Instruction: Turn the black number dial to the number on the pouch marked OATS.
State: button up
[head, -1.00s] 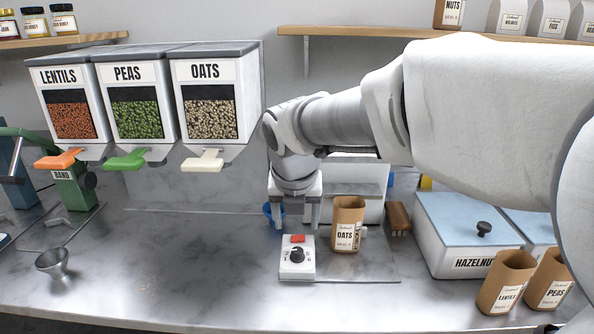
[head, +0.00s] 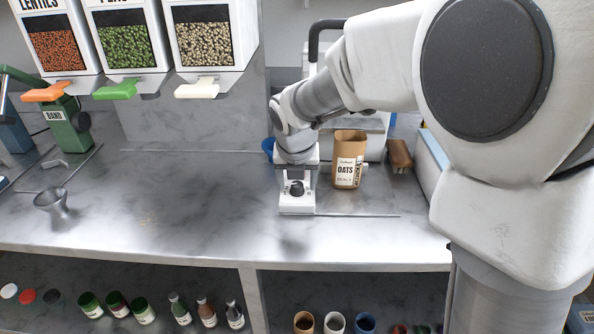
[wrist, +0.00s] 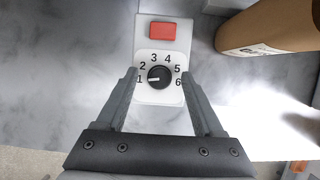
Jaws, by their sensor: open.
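The black number dial (wrist: 159,77) sits on a white plate with the numbers 1 to 6 around it. Its white pointer mark faces left, toward the 1. In the head view the dial (head: 297,188) is on the small white box on the counter, under my gripper (head: 297,176). In the wrist view my gripper (wrist: 159,82) is open, with one finger on each side of the dial and gaps between. The brown OATS pouch (head: 348,160) stands upright just right of the box; its small number line is too blurred to read.
A red button (wrist: 162,31) is on the same box, beyond the dial. A white machine stands behind the pouch, with a brown brush (head: 400,154) to its right. A metal funnel (head: 53,201) stands at left. The counter between is clear.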

grip_shut()
jog(key=shift+m, duration=0.3)
jog(key=m+p, duration=0.1)
jog(key=m+h+p, duration=0.1)
jog(key=m, duration=0.1)
jog(key=shift+a+r+m+g+h, duration=0.15)
jog(key=shift+m+g+h, duration=0.15)
jog(key=m+g+h+p, duration=0.1)
jog(key=m+p, duration=0.2)
jog(key=m, duration=0.1)
jog(key=shift+a, duration=0.1)
jog(key=m+p, duration=0.2)
jog(key=m, duration=0.1)
jog(key=m+g+h+p, duration=0.1)
jog(key=m+p, duration=0.1)
jog(key=shift+w+m+g+h, duration=0.2)
jog(key=shift+m+g+h, duration=0.1)
jog(key=shift+m, duration=0.1)
jog(key=shift+m+g+p, duration=0.6)
jog(key=shift+m+p, duration=0.4)
jog(key=shift+m, duration=0.6)
jog(key=shift+a, duration=0.1)
